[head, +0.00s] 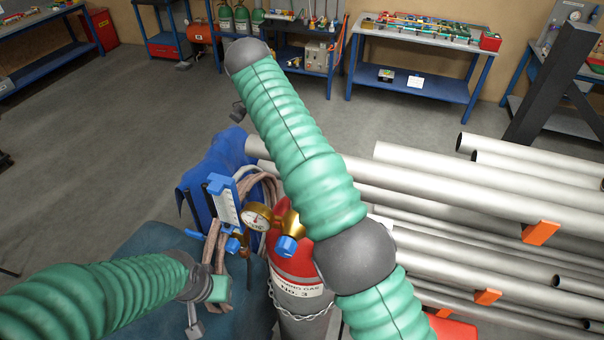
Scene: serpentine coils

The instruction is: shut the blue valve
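A blue valve knob (287,246) sits on the brass regulator beside a round dial gauge (257,216), on top of a red-and-grey gas cylinder (297,277). Another blue fitting (233,244) shows just left of it, by the blue-framed flow meter (228,205). My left gripper (194,329) is small and low at the end of the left arm, left of the cylinder and apart from the knob. My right gripper (238,111) is mostly hidden behind the raised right arm, well above the knob. The finger gaps of both are too unclear to read.
Tan hoses (264,181) coil beside a blue cloth-like cover (203,181) left of the cylinder. Long metal pipes (450,185) with orange supports (540,233) fill the right side. A chain (305,315) wraps the cylinder. Open floor (110,140) lies to the left.

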